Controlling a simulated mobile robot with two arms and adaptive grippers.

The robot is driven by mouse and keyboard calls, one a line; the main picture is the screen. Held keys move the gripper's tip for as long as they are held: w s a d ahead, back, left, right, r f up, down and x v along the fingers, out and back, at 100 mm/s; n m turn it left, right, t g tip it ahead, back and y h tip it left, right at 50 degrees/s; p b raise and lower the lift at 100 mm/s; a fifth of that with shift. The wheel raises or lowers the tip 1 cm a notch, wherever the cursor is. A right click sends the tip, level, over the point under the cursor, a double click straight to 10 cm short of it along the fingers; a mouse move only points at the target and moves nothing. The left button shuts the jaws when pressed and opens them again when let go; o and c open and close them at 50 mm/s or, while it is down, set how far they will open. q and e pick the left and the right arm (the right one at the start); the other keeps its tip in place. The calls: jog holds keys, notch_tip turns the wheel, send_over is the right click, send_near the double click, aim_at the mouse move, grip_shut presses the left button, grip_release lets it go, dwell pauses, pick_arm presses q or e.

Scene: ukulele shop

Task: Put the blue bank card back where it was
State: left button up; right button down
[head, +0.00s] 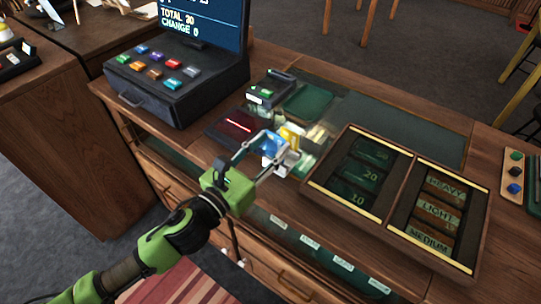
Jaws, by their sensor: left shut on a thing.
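My left gripper (276,157) reaches in from the lower left over the counter and is shut on the blue bank card (272,143). The card shows as a small blue patch between the fingers, and the fingers hide part of it. Right behind it is a yellow card-like thing (291,137), with pale pieces beside it. I cannot tell whether the blue card touches them. My right gripper is not in view.
A dark pad with a red line (238,125) and a card terminal (268,91) lie behind the gripper. The cash register (165,85) stands at left. A wooden tray with number-marked compartments (358,178) and one with labelled compartments (438,218) are at right. A green mat (308,103) is bare.

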aim_at(274, 153)
pick_arm(q)
jog(key=shift+w+f, duration=0.2)
jog(key=shift+f, duration=0.05)
notch_tip(274, 153, down, 4)
jog(key=shift+w+d+r, duration=0.15)
jog(key=shift+r, duration=0.1)
jog(key=shift+f, duration=0.2)
jog(key=o, duration=0.8)
jog(key=shift+r, duration=0.1)
